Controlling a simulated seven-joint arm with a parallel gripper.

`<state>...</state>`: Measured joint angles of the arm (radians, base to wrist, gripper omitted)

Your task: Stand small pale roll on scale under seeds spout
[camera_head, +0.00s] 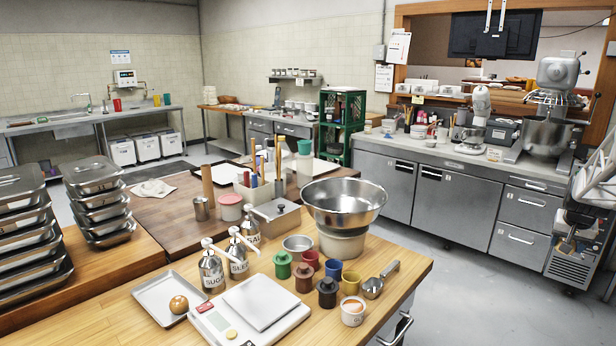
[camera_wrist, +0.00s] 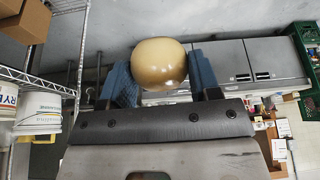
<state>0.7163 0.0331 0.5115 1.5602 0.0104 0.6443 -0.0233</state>
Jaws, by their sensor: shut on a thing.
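In the wrist view my gripper (camera_wrist: 162,78) is shut on a small pale roll (camera_wrist: 160,62), its blue pads on either side of it. The roll is clear of any surface there; neither it nor the gripper shows in the head view. In the head view the white scale (camera_head: 258,302) stands on the front wooden table with its plate empty. Three pump bottles with spouts stand behind it: a front one (camera_head: 212,270), a middle one (camera_head: 238,256) and a rear one (camera_head: 251,231). Their labels are too small to read surely, so I cannot tell which is seeds.
A metal tray (camera_head: 152,292) left of the scale holds a brown roll (camera_head: 179,305). Coloured small pots (camera_head: 304,277), a white cup (camera_head: 353,312) and a metal scoop (camera_head: 380,279) stand right of the scale. A large steel bowl (camera_head: 344,202) stands behind them. Stacked trays (camera_head: 25,240) are at left.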

